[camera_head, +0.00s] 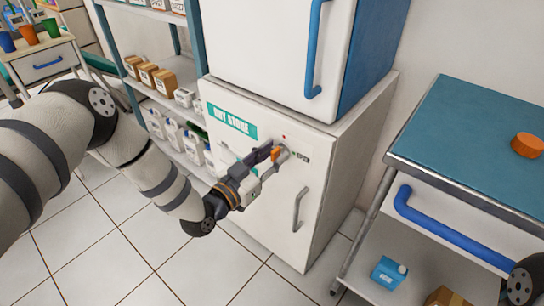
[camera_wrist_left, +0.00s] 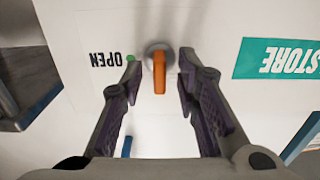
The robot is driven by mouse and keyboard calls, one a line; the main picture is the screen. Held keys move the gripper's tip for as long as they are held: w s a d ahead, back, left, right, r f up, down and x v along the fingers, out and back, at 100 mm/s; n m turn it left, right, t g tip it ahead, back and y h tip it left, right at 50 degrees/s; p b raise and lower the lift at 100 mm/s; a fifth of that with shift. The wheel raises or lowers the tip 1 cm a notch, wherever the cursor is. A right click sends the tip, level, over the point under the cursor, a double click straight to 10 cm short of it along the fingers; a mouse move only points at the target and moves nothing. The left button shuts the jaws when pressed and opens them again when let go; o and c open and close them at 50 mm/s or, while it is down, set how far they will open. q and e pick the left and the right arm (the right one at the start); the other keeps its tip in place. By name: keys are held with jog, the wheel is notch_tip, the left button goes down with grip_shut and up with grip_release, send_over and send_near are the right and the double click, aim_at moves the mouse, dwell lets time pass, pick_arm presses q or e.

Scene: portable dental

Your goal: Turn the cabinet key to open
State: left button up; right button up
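The white cabinet (camera_head: 262,215) has a teal STORE label, a grey door handle (camera_head: 299,210) and a round grey lock. The orange key (camera_wrist_left: 160,72) sits in the lock (camera_wrist_left: 158,50). The key also shows in the head view (camera_head: 275,154). My left gripper (camera_wrist_left: 159,78) is open, with one finger on each side of the key and visible gaps between. In the left wrist view, which is upside down, a green dot (camera_wrist_left: 130,58) and the word OPEN (camera_wrist_left: 105,60) are left of the lock. The cabinet door looks closed. My right gripper is out of view.
A white and blue unit (camera_head: 265,45) with a blue handle stands on the cabinet. A shelf (camera_head: 165,100) with boxes and bottles is at left. At right is a trolley (camera_head: 460,140) with a blue drawer handle. Tiled floor lies clear before the cabinet.

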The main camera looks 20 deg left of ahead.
pick_arm(q)
grip_shut()
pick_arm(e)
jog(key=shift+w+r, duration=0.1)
pick_arm(q)
jog(key=m+p, duration=0.1)
jog(key=m, duration=0.2)
jog(key=shift+d+r, duration=0.1)
jog(key=m+p, duration=0.2)
jog(key=m, duration=0.2)
jog(key=shift+m, duration=0.3)
jog(key=m+p, duration=0.1)
jog(key=m, duration=0.4)
jog(key=shift+d, duration=0.1)
jog(key=m, duration=0.5)
jog(key=shift+f+p, duration=0.3)
jog(key=shift+p, duration=0.1)
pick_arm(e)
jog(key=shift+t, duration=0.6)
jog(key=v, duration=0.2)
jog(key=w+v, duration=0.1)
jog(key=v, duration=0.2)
pick_arm(q)
jog(key=shift+m, duration=0.3)
grip_release()
